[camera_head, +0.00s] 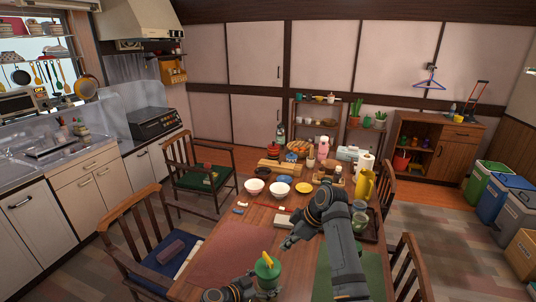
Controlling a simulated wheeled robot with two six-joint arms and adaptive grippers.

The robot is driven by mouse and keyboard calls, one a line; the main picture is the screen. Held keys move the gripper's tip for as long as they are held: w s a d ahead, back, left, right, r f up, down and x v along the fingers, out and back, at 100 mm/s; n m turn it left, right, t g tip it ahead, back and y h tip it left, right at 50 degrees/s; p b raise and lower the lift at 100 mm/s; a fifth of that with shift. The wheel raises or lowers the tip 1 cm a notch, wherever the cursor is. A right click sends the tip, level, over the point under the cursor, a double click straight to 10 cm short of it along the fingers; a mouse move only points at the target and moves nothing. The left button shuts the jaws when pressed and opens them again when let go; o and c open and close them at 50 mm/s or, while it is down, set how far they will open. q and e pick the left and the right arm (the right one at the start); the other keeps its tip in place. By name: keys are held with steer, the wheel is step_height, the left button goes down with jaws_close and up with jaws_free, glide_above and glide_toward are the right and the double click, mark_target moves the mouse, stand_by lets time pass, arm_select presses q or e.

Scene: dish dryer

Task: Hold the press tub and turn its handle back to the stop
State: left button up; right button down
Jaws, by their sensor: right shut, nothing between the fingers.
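The press tub (268,274) is a green tub with a yellow handle (267,258) on top. It stands upright near the front of the wooden table. My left gripper (250,292) is low at the tub's left side, partly cut off by the bottom edge. Its fingers are too small and dark to tell whether they touch the tub. My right gripper (286,244) is shut and empty, a little above and to the right of the handle, apart from it.
A red placemat (228,252) lies left of the tub and a green placemat (372,268) right of it. A pale block (284,221) lies behind the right gripper. Bowls (279,189), a yellow pitcher (364,184) and a dark tray with green cups (373,232) stand farther back.

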mark_target(268, 261)
steer(key=shift+r, duration=0.7)
steer(key=s+a+f, duration=0.1)
steer(key=s+f, duration=0.2)
steer(key=f, duration=0.3)
steer(key=shift+s+a, duration=0.15)
steer(key=shift+s, duration=0.15)
steer(key=shift+w+a, duration=0.35)
stand_by(0.8)
steer(key=shift+w+d, duration=0.15)
steer(key=shift+w+d, duration=0.3)
steer(key=shift+w, duration=0.3)
